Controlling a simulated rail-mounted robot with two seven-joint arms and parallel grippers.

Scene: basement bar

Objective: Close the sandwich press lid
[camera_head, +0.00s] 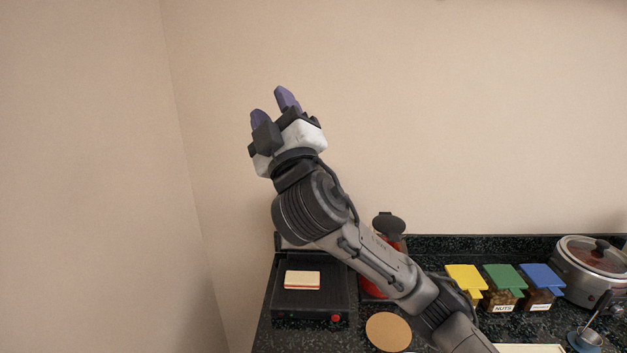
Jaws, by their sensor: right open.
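The sandwich press (312,310) is a black appliance at the left end of the dark counter, with a red knob at its front. A pale sandwich with a red layer (302,280) lies on its exposed lower plate, so the press stands open. My right gripper (272,108) is open and empty, high against the wall above the press, fingers pointing up. It touches nothing. My left gripper is out of view.
A red container with a dark lid (389,223) stands right of the press, partly behind my arm. A round tan disc (388,332) lies in front. Yellow (465,278), green (504,277) and blue (541,276) lidded bins and a cooker (590,272) stand farther right.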

